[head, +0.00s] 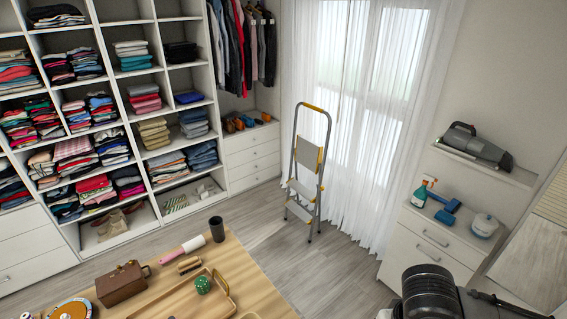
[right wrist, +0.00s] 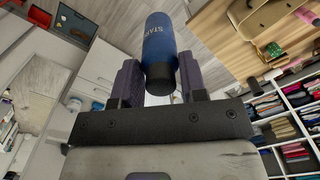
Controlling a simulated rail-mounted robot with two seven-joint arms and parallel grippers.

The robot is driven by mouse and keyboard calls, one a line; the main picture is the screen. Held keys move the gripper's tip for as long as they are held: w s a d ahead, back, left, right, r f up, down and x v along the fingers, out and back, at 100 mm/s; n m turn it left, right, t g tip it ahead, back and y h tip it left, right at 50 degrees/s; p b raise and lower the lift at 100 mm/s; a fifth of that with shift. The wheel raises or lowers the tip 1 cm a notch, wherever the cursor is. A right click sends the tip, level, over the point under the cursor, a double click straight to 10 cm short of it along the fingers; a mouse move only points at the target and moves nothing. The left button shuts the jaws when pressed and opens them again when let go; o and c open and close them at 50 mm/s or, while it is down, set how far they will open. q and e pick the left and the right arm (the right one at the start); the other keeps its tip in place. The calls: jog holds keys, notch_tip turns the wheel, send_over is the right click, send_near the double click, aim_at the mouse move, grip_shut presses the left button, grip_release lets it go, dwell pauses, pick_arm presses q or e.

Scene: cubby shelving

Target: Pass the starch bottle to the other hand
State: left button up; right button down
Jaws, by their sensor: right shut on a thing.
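The starch bottle (right wrist: 158,45) is blue with a dark cap and pale lettering of which "STA" can be read. It shows in the right wrist view, between the two dark fingers of my right gripper (right wrist: 158,75), which is shut on it. Its cap end points toward the gripper's palm and its blue body sticks out beyond the fingers. In the head view the bottle and the right gripper's fingers do not show; only a dark part of my arm shows at the bottom right. My left gripper is in neither view.
A wooden table (head: 255,283) holds a tray (head: 221,283), a green ball (head: 203,284), a brown box (head: 123,283), a lint roller (head: 190,245) and a black cup (head: 217,229). A stepladder (head: 306,170) stands by the curtain. A white cabinet (head: 425,249) stands right. Floor between is clear.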

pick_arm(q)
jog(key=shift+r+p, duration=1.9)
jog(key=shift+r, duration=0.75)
pick_arm(e)
jog(key=shift+s+r, duration=0.3)
jog(key=shift+r, duration=0.5)
jog(key=shift+s+r, duration=0.3)
jog(key=shift+r, duration=0.5)
jog(key=shift+s+r, duration=0.3)
jog(key=shift+r, duration=0.5)
